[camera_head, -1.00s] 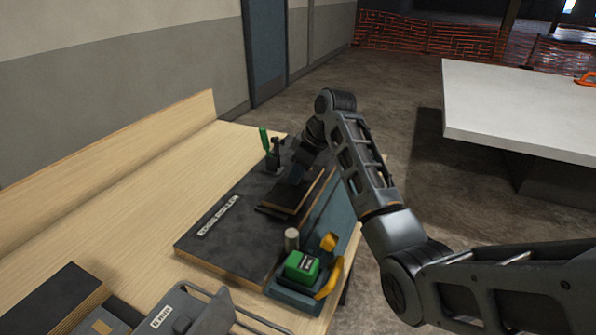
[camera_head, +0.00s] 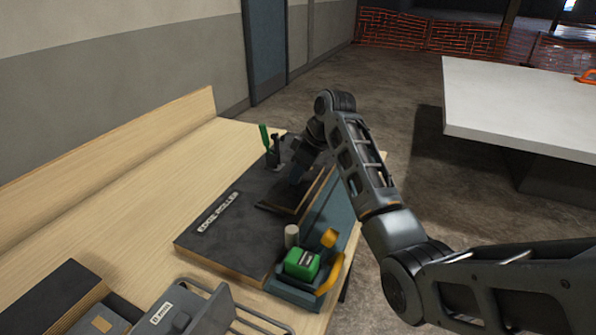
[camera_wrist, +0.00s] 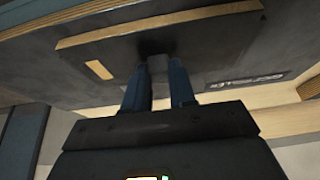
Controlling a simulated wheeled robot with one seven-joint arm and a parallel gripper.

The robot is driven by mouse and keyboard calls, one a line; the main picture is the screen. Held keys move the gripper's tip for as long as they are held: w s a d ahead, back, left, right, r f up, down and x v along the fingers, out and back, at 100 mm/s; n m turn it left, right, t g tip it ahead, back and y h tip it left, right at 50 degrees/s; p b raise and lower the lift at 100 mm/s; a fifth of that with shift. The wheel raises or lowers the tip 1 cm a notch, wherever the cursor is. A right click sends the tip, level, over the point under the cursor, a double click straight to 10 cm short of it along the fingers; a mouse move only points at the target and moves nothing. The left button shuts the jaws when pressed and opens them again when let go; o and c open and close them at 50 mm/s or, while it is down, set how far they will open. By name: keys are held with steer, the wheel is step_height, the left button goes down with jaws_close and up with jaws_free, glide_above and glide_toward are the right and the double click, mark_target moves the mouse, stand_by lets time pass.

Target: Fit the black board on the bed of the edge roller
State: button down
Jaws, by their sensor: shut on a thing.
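The black board (camera_head: 283,198) is a dark panel with pale wooden edges, over the black bed of the edge roller (camera_head: 210,252) at its far right part. My gripper (camera_head: 296,178) is above the board and shut on it; in the wrist view the fingertips (camera_wrist: 159,82) close on a small grey block on its dark face. The board's wooden edge (camera_wrist: 160,25) and a pale strip on it also show in the wrist view. I cannot tell whether the board lies flat on the bed or a little above it; its far side is partly hidden by my arm.
A green-handled clamp (camera_head: 270,148) stands at the bed's far edge. A green block (camera_head: 302,264) with a yellow handle and a grey post stand at the near right corner. A grey-framed device (camera_head: 185,310) lies at the front. The wooden bench at left (camera_head: 130,215) is clear.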

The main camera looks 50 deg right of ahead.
steer(key=c, duration=0.8)
jaws_free()
steer(key=shift+c, duration=0.2)
steer(key=b+v, duration=0.1)
steer(key=v, duration=0.6)
steer(key=shift+r, duration=0.35)
steer(key=shift+s+d, duration=0.15)
steer(key=shift+s, duration=0.05)
